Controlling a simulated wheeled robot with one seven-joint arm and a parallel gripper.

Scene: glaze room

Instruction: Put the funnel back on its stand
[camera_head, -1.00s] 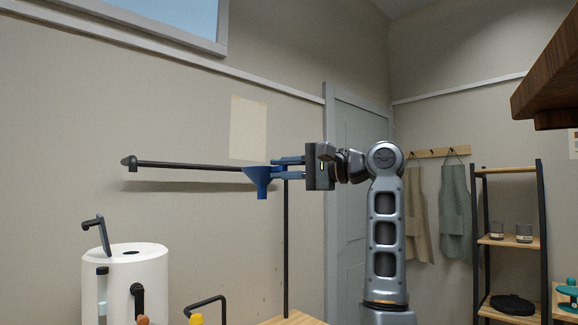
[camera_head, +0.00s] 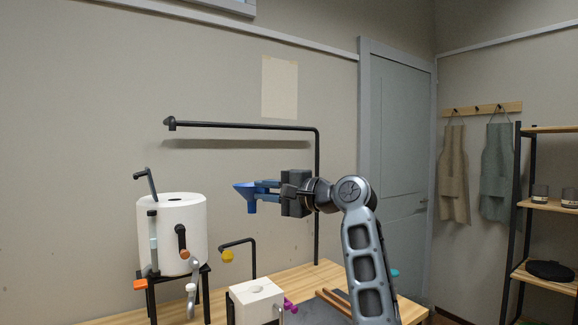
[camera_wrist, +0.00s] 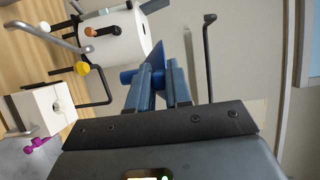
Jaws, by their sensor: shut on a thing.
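The blue funnel (camera_head: 245,190) is upright, wide mouth up and spout down, in the air above the table in the head view. My gripper (camera_head: 263,190) is shut on it from the right with blue fingers. In the wrist view the funnel (camera_wrist: 158,58) shows beyond and between the fingertips (camera_wrist: 163,72), partly hidden by them. A white block with a hole in its top (camera_head: 246,296) stands on the table below the funnel. I cannot tell for certain which thing is the funnel's stand.
A white cylindrical vessel (camera_head: 180,228) with levers and taps stands at left on a black frame. A tall black post with a long horizontal arm (camera_head: 240,125) rises behind my gripper. A small black hook-shaped rod (camera_head: 253,258) stands before it. The wooden table (camera_head: 215,290) has sticks at right.

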